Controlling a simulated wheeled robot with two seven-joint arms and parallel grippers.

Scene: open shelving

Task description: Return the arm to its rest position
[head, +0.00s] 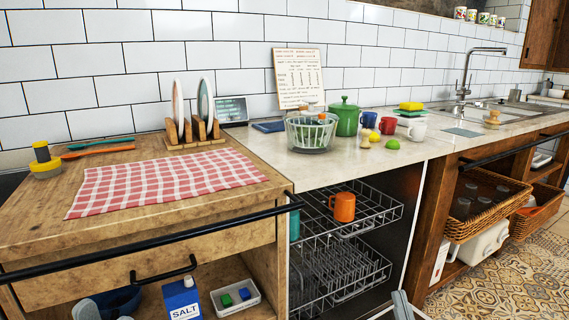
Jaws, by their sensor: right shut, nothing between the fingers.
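My right gripper (402,304) shows only in part at the bottom edge, right of centre. It is shut and empty, in front of the open dishwasher bay and apart from the racks. My left gripper is not in view. An orange mug (343,207) stands in the upper dishwasher rack (375,211), above and behind the right gripper. The lower rack (340,272) looks empty of dishes.
A black rail (150,243) runs along the wooden counter's front edge. A checked cloth (165,183) lies on that counter. A bowl (311,133), green pot (344,117) and mugs stand behind. A wicker basket (485,207) juts out at right. Patterned floor (500,285) is clear.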

